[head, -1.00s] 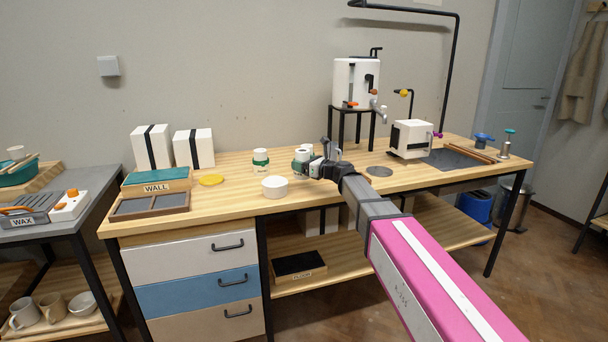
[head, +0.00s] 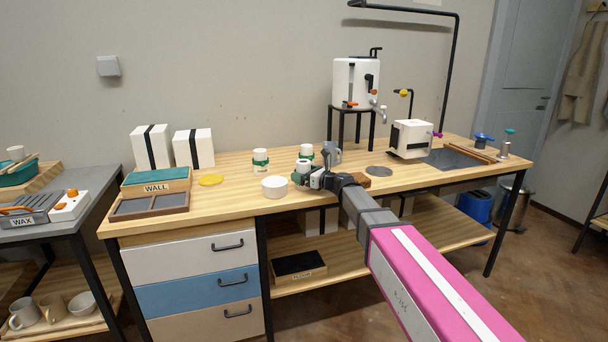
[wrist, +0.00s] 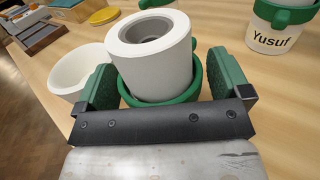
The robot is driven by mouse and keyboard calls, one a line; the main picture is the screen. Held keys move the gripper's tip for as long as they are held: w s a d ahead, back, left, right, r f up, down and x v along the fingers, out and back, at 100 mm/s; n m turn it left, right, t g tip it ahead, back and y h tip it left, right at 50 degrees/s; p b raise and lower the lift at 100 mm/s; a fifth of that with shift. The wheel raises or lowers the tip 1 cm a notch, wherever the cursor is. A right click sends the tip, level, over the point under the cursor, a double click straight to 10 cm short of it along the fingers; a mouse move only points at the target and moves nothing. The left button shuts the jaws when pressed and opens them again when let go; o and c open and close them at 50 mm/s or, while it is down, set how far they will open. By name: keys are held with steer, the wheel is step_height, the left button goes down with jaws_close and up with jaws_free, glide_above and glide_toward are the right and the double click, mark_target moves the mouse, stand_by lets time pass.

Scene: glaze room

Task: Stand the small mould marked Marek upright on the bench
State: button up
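A white mould with a round hole in its top and a green band sits between my gripper's (wrist: 160,88) two green finger pads in the wrist view. The pads are closed up to its band. In the head view this mould (head: 302,167) is at my gripper (head: 303,178), over the bench (head: 235,201). No name shows on its visible side. I cannot tell whether its base touches the bench. A second banded mould, marked Yusuf (wrist: 272,38), stands upright behind it and also shows in the head view (head: 306,151). A third banded mould (head: 260,160) stands upright further left.
A white bowl-like cup (head: 274,187) stands close to the left of the held mould. A grey pitcher (head: 333,153) is just behind my gripper. A yellow disc (head: 211,180) and the WALL box (head: 157,181) lie further left. A dark disc (head: 379,171) lies to the right.

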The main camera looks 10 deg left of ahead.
steer(key=shift+r, duration=0.1)
steer(key=shift+s+d, duration=0.1)
steer(key=shift+d, duration=0.2)
steer(key=v, duration=1.1)
steer(key=shift+s+d, duration=0.1)
steer(key=shift+d, duration=0.1)
